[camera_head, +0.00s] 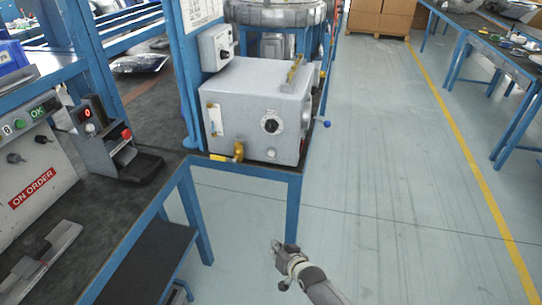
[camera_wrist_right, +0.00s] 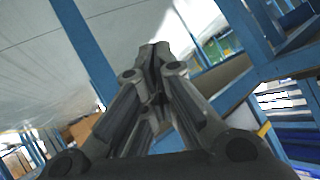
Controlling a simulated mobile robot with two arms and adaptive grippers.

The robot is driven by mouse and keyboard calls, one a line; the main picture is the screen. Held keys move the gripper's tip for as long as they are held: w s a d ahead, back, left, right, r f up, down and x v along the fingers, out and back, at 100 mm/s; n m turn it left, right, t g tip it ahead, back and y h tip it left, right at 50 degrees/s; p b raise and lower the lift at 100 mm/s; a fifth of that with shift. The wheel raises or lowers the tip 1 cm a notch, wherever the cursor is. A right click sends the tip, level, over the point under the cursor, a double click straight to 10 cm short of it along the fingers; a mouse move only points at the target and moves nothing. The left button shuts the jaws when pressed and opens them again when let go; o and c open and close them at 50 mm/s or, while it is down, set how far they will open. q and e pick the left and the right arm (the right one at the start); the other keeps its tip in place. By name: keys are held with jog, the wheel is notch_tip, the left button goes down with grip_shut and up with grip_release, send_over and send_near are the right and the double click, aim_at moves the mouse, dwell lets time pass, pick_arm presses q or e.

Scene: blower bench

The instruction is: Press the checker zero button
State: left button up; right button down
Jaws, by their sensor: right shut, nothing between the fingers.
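A small dark checker (camera_head: 105,145) with a red lit digit on its display stands on the bench at the left of the head view. A red button (camera_head: 127,133) shows on its right side; I cannot read any label that names it the zero button. My right gripper (camera_head: 276,244) is low over the floor, in front of the bench corner, to the right of and well apart from the checker. In the right wrist view its fingers (camera_wrist_right: 155,55) are together and empty. My left gripper is not in view.
A grey box (camera_head: 255,95) with a black knob and brass fittings stands on the bench's far part. A control panel (camera_head: 35,165) with an OK light and an ON ORDER label is left of the checker. Blue bench legs (camera_head: 294,205) stand near my right gripper. The floor to the right is clear.

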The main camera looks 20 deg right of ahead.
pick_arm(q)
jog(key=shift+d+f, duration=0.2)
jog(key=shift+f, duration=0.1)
pick_arm(e)
jog(key=w+r+t, duration=0.1)
jog(key=w+r, duration=0.2)
jog(key=r, duration=0.4)
jog(key=w+a+r+m+t+y, duration=0.1)
jog(key=w+r+t, duration=0.1)
jog(key=w+r, duration=0.2)
jog(key=w+r+m+t, duration=0.1)
jog(key=w+r, duration=0.2)
jog(key=r, duration=0.7)
jog(key=shift+w+a+t, duration=0.25)
jog(key=shift+t, duration=0.05)
pick_arm(q)
jog(key=shift+b, duration=0.3)
